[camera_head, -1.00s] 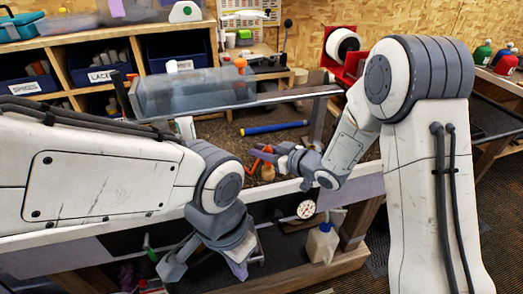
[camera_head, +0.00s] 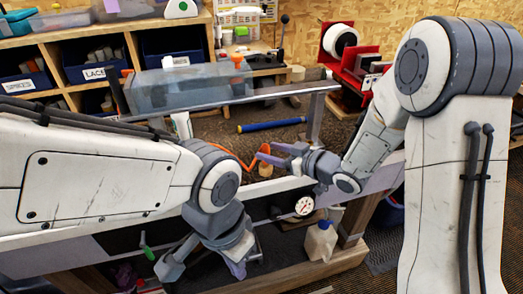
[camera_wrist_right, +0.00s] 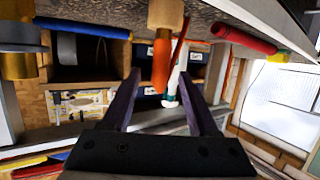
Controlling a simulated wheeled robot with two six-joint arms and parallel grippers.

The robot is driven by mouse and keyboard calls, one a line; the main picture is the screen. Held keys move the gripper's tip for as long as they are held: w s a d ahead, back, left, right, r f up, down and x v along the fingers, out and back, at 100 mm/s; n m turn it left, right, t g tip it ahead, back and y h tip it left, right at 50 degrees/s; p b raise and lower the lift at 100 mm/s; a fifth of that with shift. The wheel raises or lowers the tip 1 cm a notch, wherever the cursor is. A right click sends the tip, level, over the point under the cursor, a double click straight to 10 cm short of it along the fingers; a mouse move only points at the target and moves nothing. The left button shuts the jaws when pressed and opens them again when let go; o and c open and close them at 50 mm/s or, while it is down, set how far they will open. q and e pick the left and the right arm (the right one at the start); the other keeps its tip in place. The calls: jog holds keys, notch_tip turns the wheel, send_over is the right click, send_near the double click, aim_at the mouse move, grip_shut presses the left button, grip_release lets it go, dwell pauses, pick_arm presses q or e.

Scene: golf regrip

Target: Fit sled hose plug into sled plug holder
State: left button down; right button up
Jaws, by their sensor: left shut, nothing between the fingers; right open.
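An orange plug-like piece (camera_head: 264,148) with an orange hose (camera_head: 232,151) leading off to the left is over the bench in the head view. A tan cylinder (camera_head: 265,170), likely the holder, stands just below it. In the right wrist view the orange piece (camera_wrist_right: 162,66) lines up with the tan cylinder (camera_wrist_right: 165,14); how deeply it sits is unclear. My right gripper (camera_head: 272,154) is open, its fingers pointing towards the orange piece, which appears between or beyond the fingertips (camera_wrist_right: 158,75). My left gripper (camera_head: 238,268) is shut and empty, low in front of the bench.
A blue bar (camera_head: 270,126) lies on the bench behind. A clear tank-like cover (camera_head: 190,90) and a metal rail (camera_head: 250,100) stand behind left. A round gauge (camera_head: 304,205) is on the bench front, with a white jug (camera_head: 321,241) below.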

jog(key=v, duration=0.5)
jog(key=shift+s+d, duration=0.15)
dwell(0.5)
jog(key=s+f+m+g+h, duration=0.1)
jog(key=s+g+h, duration=0.8)
jog(key=s, duration=1.8)
jog(key=shift+a+m+g+h, duration=0.35)
jog(key=shift+m+g+h, duration=0.05)
jog(key=shift+m, duration=0.2)
jog(key=shift+s+f, duration=0.1)
